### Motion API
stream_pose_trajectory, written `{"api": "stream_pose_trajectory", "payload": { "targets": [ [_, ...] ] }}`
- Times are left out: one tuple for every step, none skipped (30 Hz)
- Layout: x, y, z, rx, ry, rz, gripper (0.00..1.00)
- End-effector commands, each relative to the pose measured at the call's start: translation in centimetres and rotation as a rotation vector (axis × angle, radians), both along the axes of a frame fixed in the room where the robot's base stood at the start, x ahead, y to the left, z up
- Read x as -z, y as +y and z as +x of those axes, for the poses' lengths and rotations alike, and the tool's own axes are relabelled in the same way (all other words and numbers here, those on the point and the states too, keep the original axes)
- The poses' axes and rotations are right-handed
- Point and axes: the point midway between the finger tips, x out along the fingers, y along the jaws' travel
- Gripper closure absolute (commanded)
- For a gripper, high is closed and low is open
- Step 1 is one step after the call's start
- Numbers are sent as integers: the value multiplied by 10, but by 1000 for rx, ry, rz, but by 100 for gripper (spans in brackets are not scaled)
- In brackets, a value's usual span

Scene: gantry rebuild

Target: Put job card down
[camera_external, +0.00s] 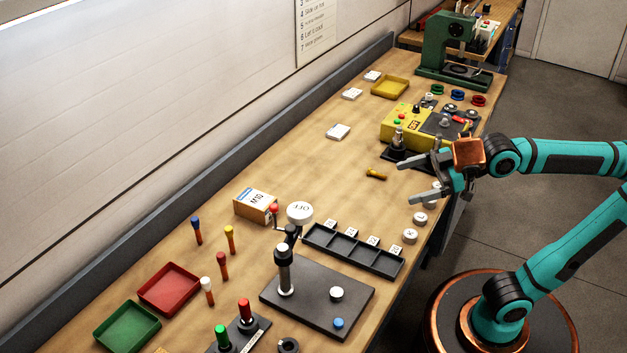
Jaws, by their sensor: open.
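My gripper (408,181) is open over the right edge of the workbench (300,160), with its fingers pointing left. I see nothing between its fingers. All three are apart from my gripper.
A yellow control box (405,128) and a dark stand with a metal post (397,143) are just beyond my gripper. A small brass piece (376,174) lies to its left. A black compartment tray (352,250) is nearer. The bench left of the brass piece is clear.

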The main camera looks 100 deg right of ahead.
Motion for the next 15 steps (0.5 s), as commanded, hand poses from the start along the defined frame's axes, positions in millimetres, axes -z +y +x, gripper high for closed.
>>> {"api": "stream_pose_trajectory", "payload": {
  "targets": [
    [3, 15, -13, -30, -39, -2, 2],
    [6, 22, -20, -45, -63, -1, 2],
    [9, 31, -29, -64, -95, 0, 2],
    [10, 37, -36, -79, -118, 2, 2],
    [13, 43, -42, -92, -137, 4, 2],
    [16, 50, -50, -110, -165, 7, 2],
    [18, 54, -55, -120, -183, 8, 2],
    [20, 58, -60, -131, -199, 10, 2],
    [22, 62, -65, -143, -218, 12, 2],
    [23, 65, -69, -151, -230, 14, 2],
    [25, 67, -72, -157, -241, 16, 2],
    [27, 70, -75, -165, -252, 18, 2],
    [27, 71, -77, -168, -259, 20, 2],
    [28, 72, -79, -172, -265, 20, 2],
    [28, 73, -80, -174, -270, 21, 2]
  ]
}}
